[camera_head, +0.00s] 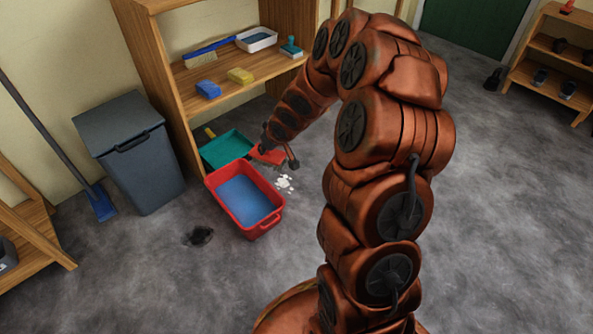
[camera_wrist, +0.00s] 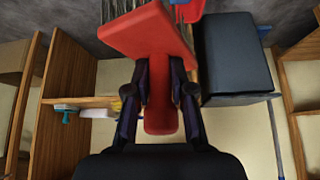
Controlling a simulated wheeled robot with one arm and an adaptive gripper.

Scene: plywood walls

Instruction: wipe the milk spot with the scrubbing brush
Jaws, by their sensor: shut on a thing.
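In the head view, my gripper (camera_head: 280,152) is low by the floor, with the red brush (camera_head: 265,155) just behind the red tub. The white milk spot (camera_head: 284,183) is a patchy splash on the grey floor, right of the tub and a little nearer the camera than the brush. The brush appears apart from the spot; whether it touches the floor I cannot tell.
A red tub (camera_head: 274,219) with blue liquid stands left of the spot. A teal dustpan (camera_head: 225,148) lies behind it. A dark stain (camera_head: 198,236), a grey bin (camera_head: 138,160) and a wooden shelf (camera_head: 185,128) with cleaning things are nearby. Floor right of the spot looks clear.

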